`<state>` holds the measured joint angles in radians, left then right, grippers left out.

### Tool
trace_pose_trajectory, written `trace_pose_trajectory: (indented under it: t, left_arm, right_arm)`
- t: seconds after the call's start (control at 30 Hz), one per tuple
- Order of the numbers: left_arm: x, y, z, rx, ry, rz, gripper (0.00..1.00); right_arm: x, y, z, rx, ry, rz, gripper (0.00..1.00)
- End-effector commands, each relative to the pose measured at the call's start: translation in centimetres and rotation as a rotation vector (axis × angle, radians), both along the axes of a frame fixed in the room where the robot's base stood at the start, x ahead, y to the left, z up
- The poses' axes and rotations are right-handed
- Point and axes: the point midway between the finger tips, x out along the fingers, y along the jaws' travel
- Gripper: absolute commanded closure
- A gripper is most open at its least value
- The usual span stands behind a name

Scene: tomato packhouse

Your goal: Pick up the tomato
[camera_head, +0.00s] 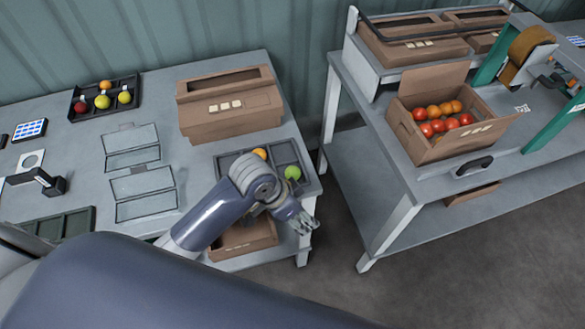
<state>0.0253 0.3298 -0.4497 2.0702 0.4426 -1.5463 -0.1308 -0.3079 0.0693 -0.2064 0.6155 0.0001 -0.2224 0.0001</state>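My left gripper (303,223) hangs over the front right edge of the left table. Its fingers are small and partly overlap, so I cannot tell if they are open or shut; I see no tomato in them. Just behind it, a dark divided tray (226,161) holds an orange tomato (260,153) and a green tomato (292,172). My arm hides part of this tray. Several red and orange tomatoes (438,127) lie in an open cardboard box on the right table. My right gripper is not in view.
An open cardboard box (262,243) sits partly hidden under my forearm. A closed carton (230,119) stands behind the divided tray. Another dark tray (134,83) with several tomatoes is at the back left. A gap separates the left table from the right table (395,186).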

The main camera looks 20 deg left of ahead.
Motion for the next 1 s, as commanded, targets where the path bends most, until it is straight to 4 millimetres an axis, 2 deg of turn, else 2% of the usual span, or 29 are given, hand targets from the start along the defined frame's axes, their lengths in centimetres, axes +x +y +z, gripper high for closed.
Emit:
trace_pose_trajectory:
  t: [0.03,0.17,0.27,0.5,0.7,0.83,1.0]
  left_arm:
    - [0.9,-0.2,1.6,0.017,-0.012,-0.061,0.41]
    - [3.3,-0.2,2.9,0.06,-0.003,-0.192,0.41]
    - [5.2,0.6,4.3,0.106,0.013,-0.284,0.41]
    - [9.3,4.8,8.4,0.218,0.073,-0.407,0.41]
    - [10.7,7.1,10.7,0.255,0.106,-0.43,0.41]
    - [10.9,7.3,10.1,0.258,0.116,-0.434,0.41]
    - [11.0,7.0,7.4,0.257,0.117,-0.434,0.41]
  right_arm:
    - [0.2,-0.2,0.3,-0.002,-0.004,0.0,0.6]
    - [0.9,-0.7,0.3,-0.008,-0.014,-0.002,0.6]
    - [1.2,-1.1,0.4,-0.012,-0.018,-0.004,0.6]
    - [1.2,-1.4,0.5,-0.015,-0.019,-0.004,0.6]
    - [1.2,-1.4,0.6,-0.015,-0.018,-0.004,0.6]
    - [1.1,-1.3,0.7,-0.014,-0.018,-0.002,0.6]
    - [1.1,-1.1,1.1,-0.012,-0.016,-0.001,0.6]
